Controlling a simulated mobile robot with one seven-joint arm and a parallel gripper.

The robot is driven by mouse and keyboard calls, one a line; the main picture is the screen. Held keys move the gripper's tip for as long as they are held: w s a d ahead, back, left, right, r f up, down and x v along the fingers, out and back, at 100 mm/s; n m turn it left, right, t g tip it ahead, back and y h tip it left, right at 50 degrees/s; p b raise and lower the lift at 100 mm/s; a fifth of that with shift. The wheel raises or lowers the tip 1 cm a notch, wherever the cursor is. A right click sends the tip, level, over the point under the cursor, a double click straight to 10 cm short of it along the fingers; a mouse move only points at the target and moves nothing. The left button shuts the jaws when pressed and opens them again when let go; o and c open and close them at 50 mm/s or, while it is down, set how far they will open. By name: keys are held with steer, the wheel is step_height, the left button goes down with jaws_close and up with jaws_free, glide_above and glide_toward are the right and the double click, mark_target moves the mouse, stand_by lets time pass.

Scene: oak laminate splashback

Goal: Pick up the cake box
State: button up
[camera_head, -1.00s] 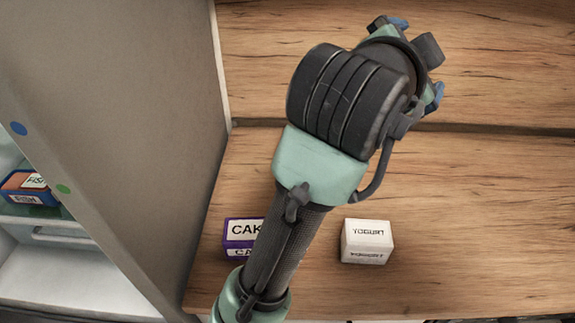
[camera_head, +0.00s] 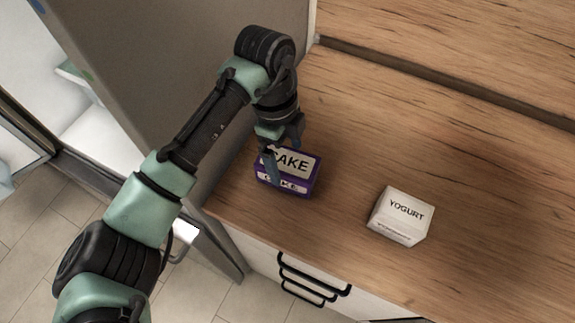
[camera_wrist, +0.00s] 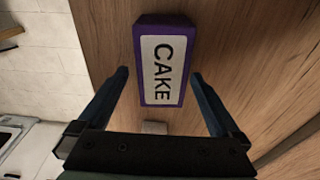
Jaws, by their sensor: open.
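The cake box (camera_head: 299,186) is purple with white "CAKE" labels and sits on the wooden counter near its left front corner. My gripper (camera_head: 271,160) is over the box in the head view, with a blue finger in front of its left part. In the wrist view the cake box (camera_wrist: 163,62) lies ahead, between the lines of the two open fingers (camera_wrist: 158,78). There is a gap on each side of it. The gripper is open and empty. Whether a finger touches the box cannot be told.
A white yogurt box (camera_head: 401,216) stands on the counter (camera_head: 470,185) to the right of the cake box. A tall grey panel (camera_head: 150,75) rises at the left. Drawers with black handles (camera_head: 305,280) are below the front edge. The counter's right side is clear.

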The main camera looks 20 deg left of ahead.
steer(key=f, duration=0.3)
steer(key=f+p, duration=0.1)
steer(key=f, duration=0.1)
steer(key=shift+w+d+f, duration=0.15)
steer(key=shift+d+f, duration=0.15)
steer(key=shift+c, duration=0.2)
steer(key=c, duration=1.4)
